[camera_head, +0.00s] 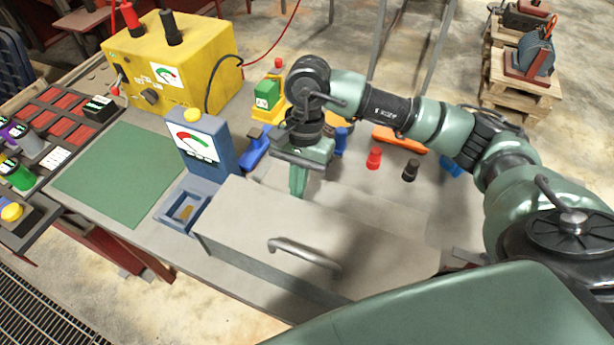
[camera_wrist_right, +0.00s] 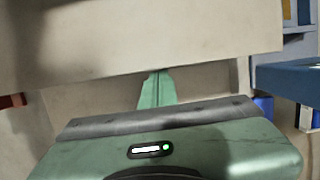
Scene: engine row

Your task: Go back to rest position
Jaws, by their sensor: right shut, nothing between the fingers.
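My right gripper (camera_head: 298,184) hangs from my green and black right arm over the bench, just behind a grey metal box with a handle (camera_head: 305,255). Its green fingers are together and empty, pointing down. In the right wrist view the closed fingers (camera_wrist_right: 156,90) show in front of a pale grey surface. I cannot tell whether the fingertips touch the box. My left gripper is not in view.
A blue meter (camera_head: 205,148) with a small tray stands left of the box. A yellow meter box (camera_head: 175,62), a green mat (camera_head: 118,172), a red piece (camera_head: 374,158) and a black piece (camera_head: 410,170) are on the bench. Pallets (camera_head: 520,85) stand on the floor at upper right.

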